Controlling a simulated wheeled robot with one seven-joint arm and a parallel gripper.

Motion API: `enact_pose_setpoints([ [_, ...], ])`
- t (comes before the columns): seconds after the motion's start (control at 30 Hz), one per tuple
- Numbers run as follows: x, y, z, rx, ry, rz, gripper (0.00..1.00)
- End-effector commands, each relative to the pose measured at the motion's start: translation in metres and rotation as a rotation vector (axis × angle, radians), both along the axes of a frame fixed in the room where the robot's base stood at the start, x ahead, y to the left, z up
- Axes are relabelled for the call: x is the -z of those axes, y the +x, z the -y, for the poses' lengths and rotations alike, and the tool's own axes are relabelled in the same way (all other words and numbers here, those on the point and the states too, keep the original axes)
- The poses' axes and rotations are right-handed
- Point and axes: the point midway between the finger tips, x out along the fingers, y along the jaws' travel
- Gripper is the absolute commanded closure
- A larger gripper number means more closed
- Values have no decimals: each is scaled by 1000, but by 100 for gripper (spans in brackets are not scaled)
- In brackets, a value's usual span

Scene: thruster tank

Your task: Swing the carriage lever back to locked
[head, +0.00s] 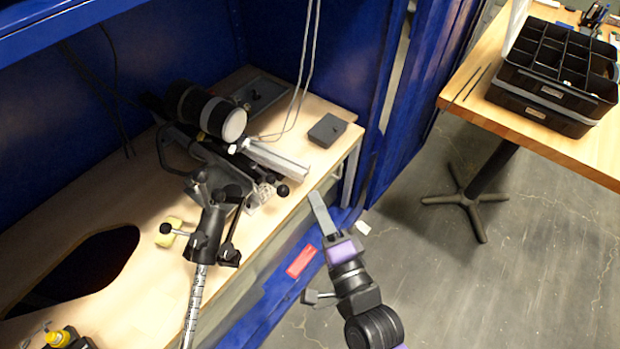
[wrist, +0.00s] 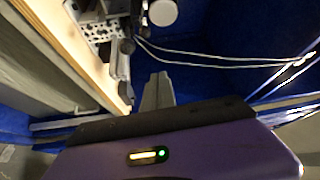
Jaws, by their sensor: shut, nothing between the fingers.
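The thruster carriage assembly (head: 215,160) stands on the wooden bench, with a black cylinder with a pale end face, metal rails and several black knobs. A black-knobbed handle (head: 282,190) sticks out at its right front near the bench edge; I cannot tell for certain that it is the carriage lever, nor its lock state. My gripper (head: 313,197) is shut and empty, just right of that handle and apart from it in the head view. In the wrist view my gripper's fingers (wrist: 158,82) point toward the blue wall, right of the perforated metal plate (wrist: 100,30) and dark knobs.
The wooden bench (head: 75,235) has an oval cutout at left. A small dark box (head: 327,130) sits near its right end. Thin cables hang behind. A red item (head: 300,261) lies below the bench edge.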

Motion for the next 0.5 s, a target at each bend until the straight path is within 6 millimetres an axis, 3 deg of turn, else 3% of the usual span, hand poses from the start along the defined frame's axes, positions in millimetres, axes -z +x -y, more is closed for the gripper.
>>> enact_pose_setpoints([
  [0.27, 5, 13, -9, -8, -77, -3, 100],
  [0.5, 1, 53, -25, -9, -74, -1, 100],
])
